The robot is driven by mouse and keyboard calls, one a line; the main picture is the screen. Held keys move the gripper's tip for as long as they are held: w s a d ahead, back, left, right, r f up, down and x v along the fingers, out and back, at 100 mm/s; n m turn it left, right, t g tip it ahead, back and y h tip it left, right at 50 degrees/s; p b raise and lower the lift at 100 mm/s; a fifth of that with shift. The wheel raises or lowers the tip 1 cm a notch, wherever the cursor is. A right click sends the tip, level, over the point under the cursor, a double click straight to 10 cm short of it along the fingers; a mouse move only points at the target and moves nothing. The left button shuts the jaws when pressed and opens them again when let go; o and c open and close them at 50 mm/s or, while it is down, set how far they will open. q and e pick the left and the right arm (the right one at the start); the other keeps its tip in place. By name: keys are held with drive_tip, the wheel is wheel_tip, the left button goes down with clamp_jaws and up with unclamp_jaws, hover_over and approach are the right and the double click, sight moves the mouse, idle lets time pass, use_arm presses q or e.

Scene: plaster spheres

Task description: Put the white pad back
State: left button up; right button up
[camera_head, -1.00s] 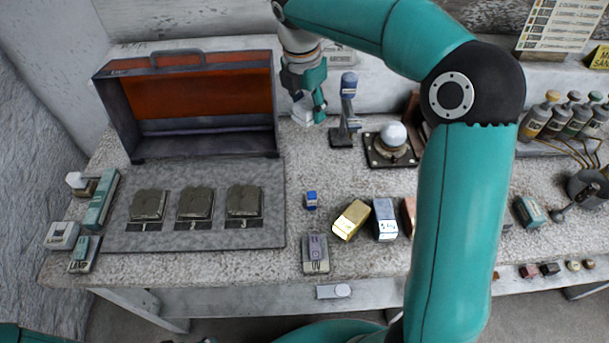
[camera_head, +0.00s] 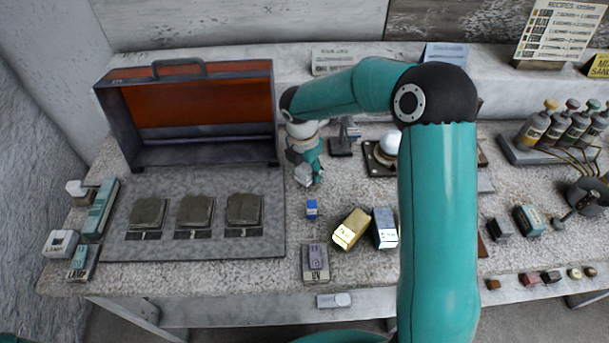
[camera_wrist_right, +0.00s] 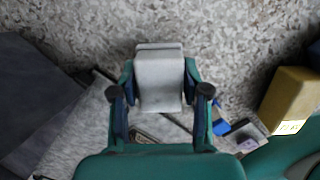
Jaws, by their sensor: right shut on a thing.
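The white pad (camera_wrist_right: 158,78) is a pale, smooth block between the two fingers of my right gripper (camera_wrist_right: 160,98) in the right wrist view. The fingers are shut on its sides. In the head view my right gripper (camera_head: 305,178) hangs over the speckled bench, just right of the grey panel's back right corner, and the pad shows only as a small pale patch at its tip. The wrist view shows speckled bench top beyond the pad; I cannot tell the height between them. My left gripper is not in view.
An open case with an orange inside (camera_head: 200,103) stands behind a grey panel (camera_head: 270,252) bearing three dark lumps. A small blue block (camera_head: 311,208), a gold block (camera_head: 351,229) and a silver block (camera_head: 384,228) lie in front of my gripper. My arm hides bench to the right.

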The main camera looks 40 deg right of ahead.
sight(304, 170)
drive_tip(key=shift+f, duration=1.2)
drive_tip(key=shift+f, duration=0.1)
drive_tip(key=o, duration=1.2)
drive_tip(key=r, duration=0.4)
drive_tip(key=a+r, duration=0.1)
drive_tip(key=r, duration=0.7)
drive_tip(key=shift+s+a+r, duration=0.1)
drive_tip(key=shift+s+a, duration=0.1)
drive_tip(key=shift+a, duration=0.2)
